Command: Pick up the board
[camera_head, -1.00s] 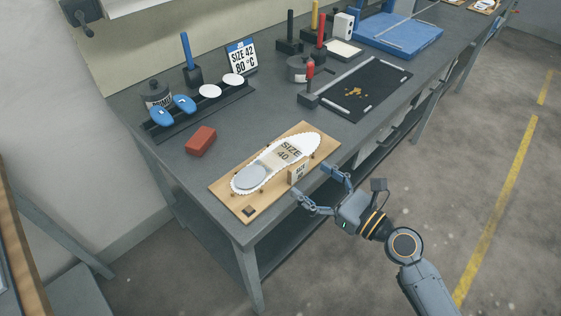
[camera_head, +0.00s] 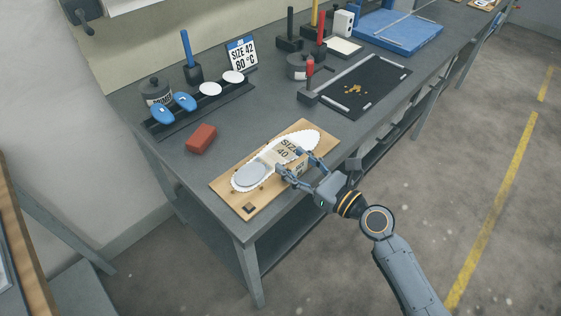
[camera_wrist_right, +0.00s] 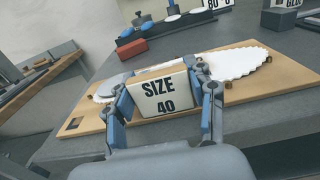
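The wooden board (camera_head: 222,190) lies flat on the grey bench near its front corner. The board also shows in the right wrist view (camera_wrist_right: 88,122). My left gripper is out of view.
A red block (camera_head: 201,138) lies behind the board. A black rack (camera_head: 215,105) with blue and white pads stands at the back left. The aisle floor is clear.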

